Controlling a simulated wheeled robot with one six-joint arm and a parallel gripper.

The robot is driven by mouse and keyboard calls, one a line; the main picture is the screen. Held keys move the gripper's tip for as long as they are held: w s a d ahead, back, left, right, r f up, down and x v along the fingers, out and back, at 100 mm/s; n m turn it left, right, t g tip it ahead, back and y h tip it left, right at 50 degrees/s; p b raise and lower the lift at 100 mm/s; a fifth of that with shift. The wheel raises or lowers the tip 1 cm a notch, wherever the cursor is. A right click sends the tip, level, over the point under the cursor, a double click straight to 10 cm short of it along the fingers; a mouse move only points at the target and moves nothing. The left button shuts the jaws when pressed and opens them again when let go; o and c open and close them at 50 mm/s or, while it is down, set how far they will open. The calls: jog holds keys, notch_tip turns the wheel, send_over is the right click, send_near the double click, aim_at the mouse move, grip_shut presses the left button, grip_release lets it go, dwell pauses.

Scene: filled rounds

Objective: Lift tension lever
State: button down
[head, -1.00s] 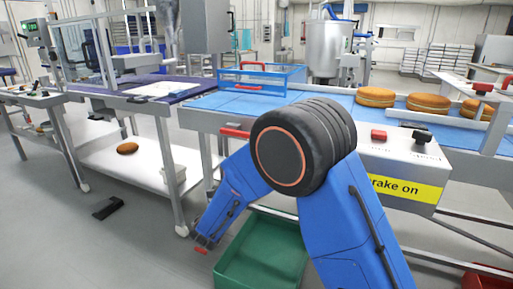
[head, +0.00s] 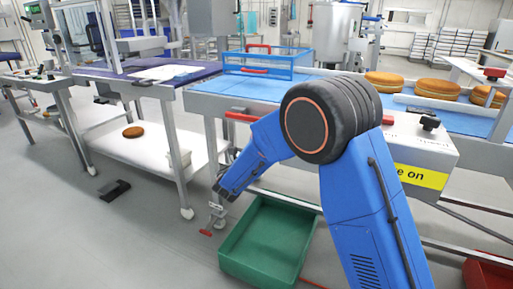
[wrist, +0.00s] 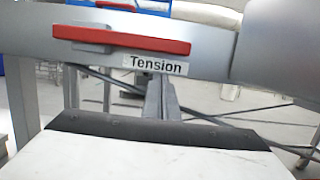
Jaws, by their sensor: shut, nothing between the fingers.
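The tension lever is a red bar handle (head: 241,116) on the conveyor's front frame in the head view. In the wrist view the lever (wrist: 122,39) lies almost level across the upper left, with a "Tension" label (wrist: 156,64) just below its right part. My gripper's narrow grey fingers (wrist: 161,82) are together and empty in the wrist view, pointing toward the frame, below and a little right of the handle. I see no contact with the lever.
A green crate (head: 268,240) stands on the floor under the conveyor. The blue belt (head: 252,88) carries a blue basket (head: 266,63) and several round cakes (head: 437,84). A control box (head: 412,143) with a yellow sign (head: 422,176) sits at right. A black pedal (head: 114,190) lies on clear floor.

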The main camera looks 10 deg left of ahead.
jog(key=shift+r, duration=1.35)
jog(key=shift+d+r, duration=0.1)
jog(key=shift+r, duration=0.05)
jog(key=w+a+r+n+y, duration=0.1)
jog(key=a+r+n+y, duration=0.1)
jog(key=a+r+n, duration=0.2)
jog(key=w+a+r+n+g+y, duration=0.1)
jog(key=a+r+n+y, duration=0.2)
jog(key=r+n, duration=0.8)
jog(key=shift+w+a+r+n, duration=0.3)
jog(key=shift+w+a+n, duration=0.05)
jog(key=shift+n, duration=1.05)
jog(key=shift+r, duration=0.1)
